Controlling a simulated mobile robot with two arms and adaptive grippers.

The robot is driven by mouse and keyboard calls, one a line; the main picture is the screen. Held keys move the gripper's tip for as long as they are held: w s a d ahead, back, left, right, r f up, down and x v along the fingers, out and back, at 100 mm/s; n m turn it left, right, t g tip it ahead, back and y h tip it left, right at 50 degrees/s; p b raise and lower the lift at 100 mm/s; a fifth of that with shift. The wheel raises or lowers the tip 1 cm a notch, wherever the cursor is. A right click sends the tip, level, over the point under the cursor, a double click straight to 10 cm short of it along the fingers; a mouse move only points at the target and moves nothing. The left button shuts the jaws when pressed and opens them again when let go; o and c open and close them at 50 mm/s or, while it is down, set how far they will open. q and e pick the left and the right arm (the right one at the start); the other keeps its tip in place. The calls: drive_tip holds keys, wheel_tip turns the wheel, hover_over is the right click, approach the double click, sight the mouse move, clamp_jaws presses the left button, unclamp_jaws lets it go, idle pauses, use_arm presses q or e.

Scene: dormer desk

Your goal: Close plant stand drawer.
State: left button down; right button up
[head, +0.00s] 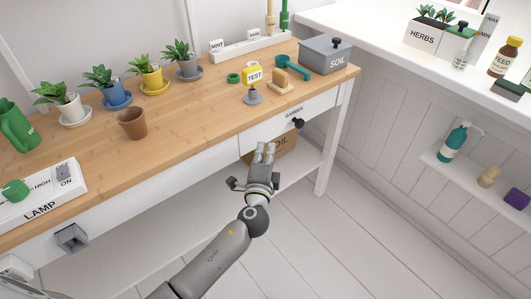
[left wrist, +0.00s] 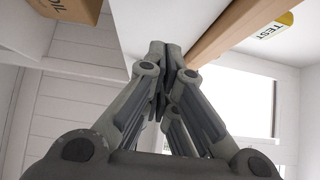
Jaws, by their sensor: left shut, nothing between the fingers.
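The plant stand drawer (head: 275,127) is a white front under the right part of the wooden top, with a GARDEN label and a dark round knob (head: 298,123). How far it stands out is hard to tell. My left gripper (head: 265,148) is shut and empty, just below and left of the knob, near the lower edge of the drawer front. I cannot tell whether it touches. In the left wrist view my shut fingers (left wrist: 166,50) point toward a white surface beside the wooden edge (left wrist: 225,35). My right gripper is not in view.
A brown SOIL box (head: 285,146) sits below the drawer, behind my gripper. Potted plants, a terracotta pot (head: 131,123), a yellow TEST sign (head: 253,76) and a grey SOIL bin (head: 325,54) stand on top. Floor at right (head: 370,220) is clear.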

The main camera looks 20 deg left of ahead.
use_arm(q)
drive_tip(key=s+d, duration=0.1)
drive_tip(key=s, duration=0.9)
drive_tip(key=shift+d+f, duration=0.15)
drive_tip(key=shift+d, duration=0.25)
